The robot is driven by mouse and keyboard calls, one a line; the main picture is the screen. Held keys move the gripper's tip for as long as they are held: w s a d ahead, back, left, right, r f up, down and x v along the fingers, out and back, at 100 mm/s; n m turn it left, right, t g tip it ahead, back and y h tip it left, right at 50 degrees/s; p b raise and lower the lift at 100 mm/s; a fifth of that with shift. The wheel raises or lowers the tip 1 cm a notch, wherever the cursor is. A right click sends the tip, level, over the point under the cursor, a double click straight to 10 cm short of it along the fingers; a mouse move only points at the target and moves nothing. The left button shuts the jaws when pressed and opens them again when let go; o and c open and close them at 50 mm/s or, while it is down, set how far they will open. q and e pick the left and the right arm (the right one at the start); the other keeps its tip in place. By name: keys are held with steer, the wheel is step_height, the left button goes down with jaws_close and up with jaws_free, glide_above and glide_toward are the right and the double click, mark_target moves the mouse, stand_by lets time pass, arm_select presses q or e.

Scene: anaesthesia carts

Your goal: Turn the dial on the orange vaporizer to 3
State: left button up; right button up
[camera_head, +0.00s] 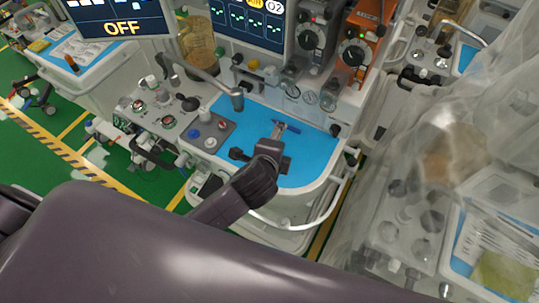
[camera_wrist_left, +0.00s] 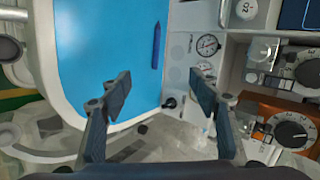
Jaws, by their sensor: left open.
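The orange vaporizer (camera_head: 373,27) stands at the upper right of the cart in the head view, beside a grey vaporizer. Its round dark dial (camera_head: 354,53) faces forward; I cannot read its setting. In the left wrist view the orange vaporizer (camera_wrist_left: 283,107) and its dial (camera_wrist_left: 292,130) are at the right edge, rotated on their side. My left gripper (camera_wrist_left: 161,88) is open and empty, with the dial to the right of both fingers. In the head view my left gripper (camera_head: 268,152) is over the blue work surface, below and left of the vaporizer, apart from it. My right gripper is not shown.
A blue pen (camera_head: 287,122) lies on the blue work surface (camera_head: 310,150). The grey vaporizer (camera_head: 310,35) stands left of the orange one. Gauges (camera_wrist_left: 207,45) are on the cart front. A cart under clear plastic (camera_head: 440,150) stands at the right.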

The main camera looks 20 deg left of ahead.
arm_select(q)
steer(key=shift+s+a+f+n+g, duration=0.35)
steer(key=shift+s+a+f+n, duration=0.05)
steer(key=shift+s+f+n, duration=0.4)
steer(key=shift+s+a+f+n+g, duration=0.4)
steer(key=shift+s+f+n, duration=0.25)
steer(key=shift+f, duration=0.25)
